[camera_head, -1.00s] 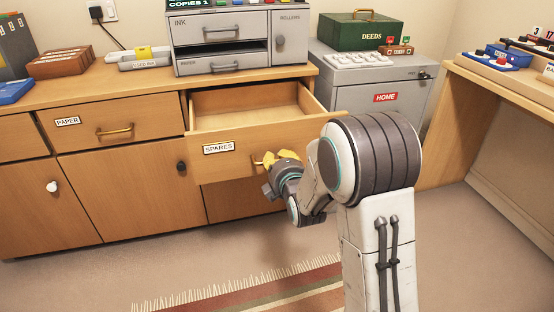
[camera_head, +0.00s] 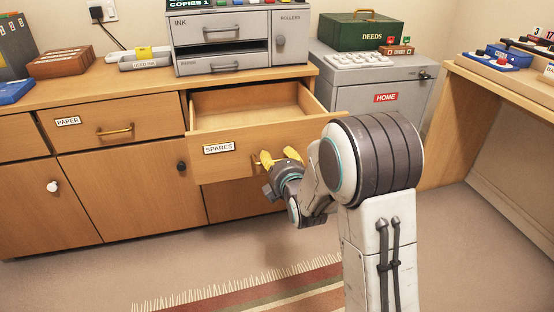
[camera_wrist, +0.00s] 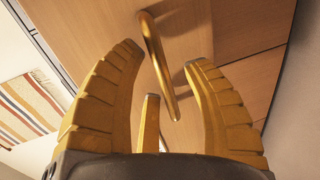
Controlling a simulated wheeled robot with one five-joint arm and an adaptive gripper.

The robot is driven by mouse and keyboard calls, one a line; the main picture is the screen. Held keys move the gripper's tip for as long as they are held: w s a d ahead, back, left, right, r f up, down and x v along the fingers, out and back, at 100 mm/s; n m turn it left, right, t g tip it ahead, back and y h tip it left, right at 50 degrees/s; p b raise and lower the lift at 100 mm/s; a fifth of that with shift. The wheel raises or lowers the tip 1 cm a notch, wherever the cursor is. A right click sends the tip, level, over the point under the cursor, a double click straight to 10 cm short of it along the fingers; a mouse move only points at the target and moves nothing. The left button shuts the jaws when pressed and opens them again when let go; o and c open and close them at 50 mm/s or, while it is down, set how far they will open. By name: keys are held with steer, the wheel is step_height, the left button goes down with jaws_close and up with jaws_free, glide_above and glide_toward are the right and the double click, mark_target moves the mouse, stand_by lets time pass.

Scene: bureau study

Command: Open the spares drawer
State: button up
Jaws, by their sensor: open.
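The spares drawer (camera_head: 237,148) stands pulled out of the wooden cabinet, and its bare inside (camera_head: 245,103) shows from above. Its label reads SPARES. In the wrist view, its brass bar handle (camera_wrist: 158,62) runs between my yellow fingers, with fingers to either side of it. My gripper (camera_head: 279,158) is at the drawer's front, by the handle. It is open, with its fingers (camera_wrist: 165,75) spread apart and not closed on the handle. In the head view my fingers and arm hide most of the handle.
The closed PAPER drawer (camera_head: 113,131) is to the left. A grey machine (camera_head: 223,48) stands on the cabinet top. A grey HOME cabinet (camera_head: 385,97) is on the right, with a desk (camera_head: 500,80) beyond. A striped rug (camera_head: 270,290) lies on the floor.

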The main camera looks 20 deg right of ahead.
steer(key=v, duration=0.7)
steer(key=shift+s, duration=0.15)
stand_by(0.3)
steer(key=s+r+m+g+p, duration=0.4)
steer(key=s+r+m+p, duration=0.2)
steer(key=s+r+p, duration=0.3)
steer(key=s+r+m+g+p, duration=0.4)
steer(key=s+r+p, duration=0.6)
steer(key=r+p, duration=0.8)
steer(key=s+r+m+g+p, duration=0.4)
steer(key=s+r+m+p, duration=0.4)
steer(key=r+p, duration=0.5)
steer(key=shift+s+a+r+p, duration=0.2)
steer(key=shift+s+p, duration=0.9)
steer(key=shift+p, duration=0.05)
